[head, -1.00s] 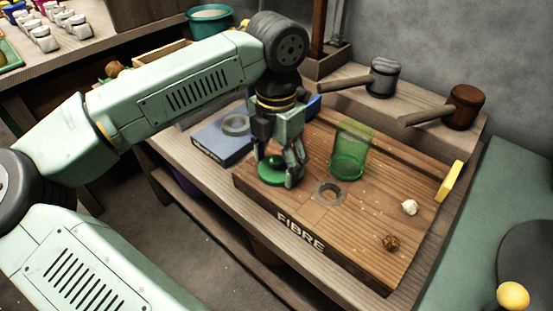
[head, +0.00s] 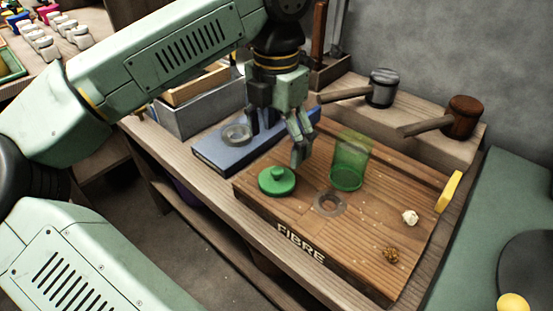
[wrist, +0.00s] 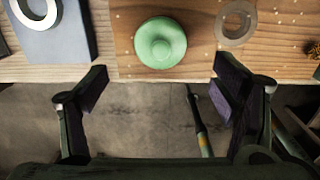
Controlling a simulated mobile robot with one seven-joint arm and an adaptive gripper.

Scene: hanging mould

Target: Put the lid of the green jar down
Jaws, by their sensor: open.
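The green lid (head: 277,181) lies flat, knob up, on the left front part of the wooden board marked FIBRE (head: 300,205). It also shows in the wrist view (wrist: 160,43), near the board's edge. The green see-through jar (head: 348,165) stands upright on the board, to the right of the lid. My gripper (head: 298,160) is above and behind the lid, apart from it. In the wrist view its two fingers (wrist: 160,88) are spread wide with nothing between them.
A grey ring (head: 330,202) lies on the board, right of the lid. A blue box (head: 215,150) with another ring stands to the left. Two mallets (head: 383,88) lie on a ledge behind. A white lump (head: 410,217) and a brown lump (head: 390,255) sit at the board's right.

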